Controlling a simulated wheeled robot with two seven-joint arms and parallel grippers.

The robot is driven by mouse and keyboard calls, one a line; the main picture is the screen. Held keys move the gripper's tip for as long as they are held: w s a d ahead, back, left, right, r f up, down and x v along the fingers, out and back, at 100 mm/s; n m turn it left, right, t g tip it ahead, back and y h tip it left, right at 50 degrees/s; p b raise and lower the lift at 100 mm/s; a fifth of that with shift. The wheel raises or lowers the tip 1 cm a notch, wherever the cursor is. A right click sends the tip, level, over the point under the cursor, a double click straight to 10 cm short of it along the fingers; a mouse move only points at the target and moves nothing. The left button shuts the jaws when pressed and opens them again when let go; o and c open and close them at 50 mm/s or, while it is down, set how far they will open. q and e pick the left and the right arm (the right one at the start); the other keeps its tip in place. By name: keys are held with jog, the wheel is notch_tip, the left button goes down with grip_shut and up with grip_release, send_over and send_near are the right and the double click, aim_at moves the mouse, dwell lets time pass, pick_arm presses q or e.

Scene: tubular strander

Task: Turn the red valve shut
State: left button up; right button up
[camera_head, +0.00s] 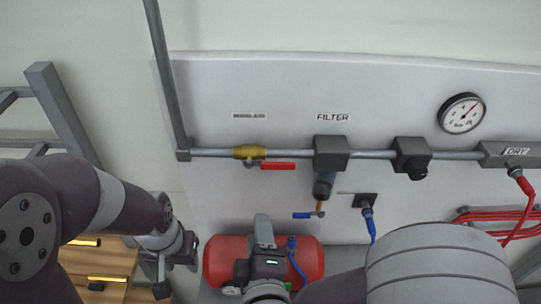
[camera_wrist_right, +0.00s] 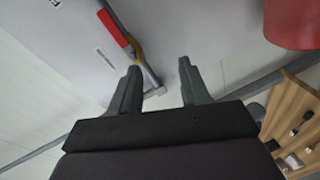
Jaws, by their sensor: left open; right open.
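The red valve lever (camera_head: 265,166) lies roughly parallel to the grey pipe, pointing right from its brass valve body (camera_head: 249,152). In the right wrist view the red lever (camera_wrist_right: 113,29) and brass body (camera_wrist_right: 137,49) are at top left, beyond the fingers. My right gripper (camera_head: 264,232) is below the lever in the head view, in front of the red tank. In its wrist view my right gripper (camera_wrist_right: 157,66) is open and empty, its fingers apart from the lever. My left gripper (camera_head: 174,266) is at lower left, away from the valve, open, its fingers small and partly seen.
The red tank (camera_head: 309,257) is below. A small blue lever (camera_head: 303,215) and hoses hang nearby. Wooden drawers (camera_head: 105,262) stand lower left.

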aim_at(279, 168)
jog(key=w+d+r+n+t+h, duration=0.2)
jog(key=d+r, duration=0.2)
jog(key=d, duration=0.1)
jog(key=w+p, duration=0.1)
jog(key=w, duration=0.2)
jog(key=w+a+p, duration=0.1)
jog(key=w, duration=0.2)
jog(key=w+p, duration=0.1)
jog(key=w, duration=0.3)
jog(key=shift+a, duration=0.3)
jog(key=shift+w+d+f, duration=0.1)
jog(key=shift+w+d, duration=0.15)
jog(key=shift+d, duration=0.15)
jog(key=shift+w+a, duration=0.1)
jog(key=shift+a, duration=0.15)
jog(key=shift+c, duration=0.4)
pick_arm(q)
jog(key=r, duration=0.2)
jog(key=d+r, duration=0.1)
jog(key=shift+s+d+r, duration=0.15)
jog(key=shift+s+r, duration=0.05)
jog(key=shift+r, duration=0.15)
pick_arm(e)
grip_shut()
